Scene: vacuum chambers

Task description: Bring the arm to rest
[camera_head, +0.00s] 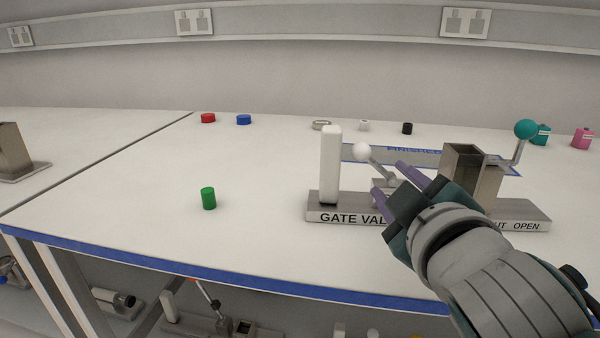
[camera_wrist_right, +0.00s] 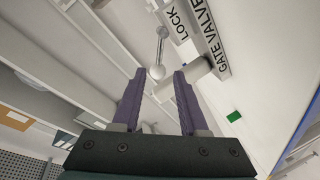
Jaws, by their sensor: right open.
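My right gripper (camera_head: 386,178) is open and empty, its two purple fingers apart in front of the gate valve unit (camera_head: 312,204). In the head view the white ball (camera_head: 361,151) of a lever stands just past the fingertips, up and to the left. In the right wrist view the fingertips (camera_wrist_right: 160,72) frame the white ball (camera_wrist_right: 157,72), with nothing gripped. Part of the unit's base and label is hidden behind my gripper. My left gripper is in neither view.
A white upright post (camera_head: 330,165), a metal box (camera_head: 474,172) and a teal-knobbed lever (camera_head: 525,129) stand close to my right gripper. A green cylinder (camera_head: 208,198) stands to the left on the white table (camera_head: 120,220). Small red (camera_head: 208,118) and blue (camera_head: 244,119) pieces lie farther back.

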